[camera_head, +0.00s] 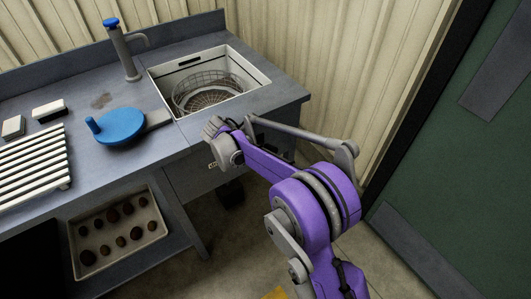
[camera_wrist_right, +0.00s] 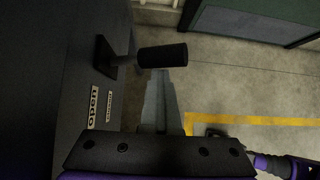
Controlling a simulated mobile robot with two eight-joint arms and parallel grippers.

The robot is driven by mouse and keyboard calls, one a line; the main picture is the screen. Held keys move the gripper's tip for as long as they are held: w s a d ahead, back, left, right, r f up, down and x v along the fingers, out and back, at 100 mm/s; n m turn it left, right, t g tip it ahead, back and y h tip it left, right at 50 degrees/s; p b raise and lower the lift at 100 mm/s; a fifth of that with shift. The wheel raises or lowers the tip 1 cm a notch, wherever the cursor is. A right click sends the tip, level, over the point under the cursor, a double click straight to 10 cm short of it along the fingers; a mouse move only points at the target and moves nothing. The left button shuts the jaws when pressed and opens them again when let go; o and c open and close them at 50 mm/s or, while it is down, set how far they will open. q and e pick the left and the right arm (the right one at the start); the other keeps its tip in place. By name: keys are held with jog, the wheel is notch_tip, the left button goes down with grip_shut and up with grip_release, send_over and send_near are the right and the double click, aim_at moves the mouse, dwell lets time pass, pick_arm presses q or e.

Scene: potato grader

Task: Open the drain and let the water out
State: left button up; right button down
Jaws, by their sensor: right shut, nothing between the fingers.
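The sink (camera_head: 255,103) is set into the grey counter and holds a round wire basket (camera_head: 205,95); I cannot make out the water level. In the right wrist view, a black cylindrical handle (camera_wrist_right: 162,54) sticks out on a stem from a plate on the dark cabinet side (camera_wrist_right: 75,60). A label (camera_wrist_right: 93,106) with lettering is fixed beside it. My right gripper (camera_wrist_right: 160,78) is shut and empty, its fingertips appearing right by the handle; contact cannot be told. In the head view my purple right arm reaches the sink's front corner, its fingertips hidden. My left gripper is not in view.
A blue disc with a knob (camera_head: 121,127), a white slatted rack (camera_head: 35,165) and small blocks lie on the counter. A tray of potatoes (camera_head: 158,237) sits below. The floor (camera_wrist_right: 235,80) at right is mostly clear.

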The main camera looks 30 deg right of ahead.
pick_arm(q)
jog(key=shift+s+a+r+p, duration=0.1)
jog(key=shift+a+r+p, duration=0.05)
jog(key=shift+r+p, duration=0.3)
pick_arm(e)
jog(key=v, duration=0.9)
jog(key=shift+s+r, duration=0.2)
pick_arm(q)
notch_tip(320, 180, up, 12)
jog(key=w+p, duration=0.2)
jog(key=p, duration=0.8)
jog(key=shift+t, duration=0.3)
pick_arm(e)
jog(key=s+a+r+m+t+y, duration=0.1)
jog(key=s+a+r+m+y, duration=0.1)
jog(key=s+m, duration=0.4)
jog(key=s+a+r+m+t+y, duration=0.2)
jog(key=s+m, duration=0.4)
jog(key=s, duration=0.6)
jog(key=s+a+r+m+t+y, duration=0.2)
jog(key=s+r+m+y, duration=0.1)
jog(key=s+m, duration=0.4)
jog(key=shift+s+a+y, duration=0.2)
jog(key=shift+s+y, duration=0.2)
jog(key=shift+s, duration=1)
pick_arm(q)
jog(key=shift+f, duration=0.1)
pick_arm(e)
jog(key=shift+r, duration=0.1)
jog(key=shift+d, duration=0.1)
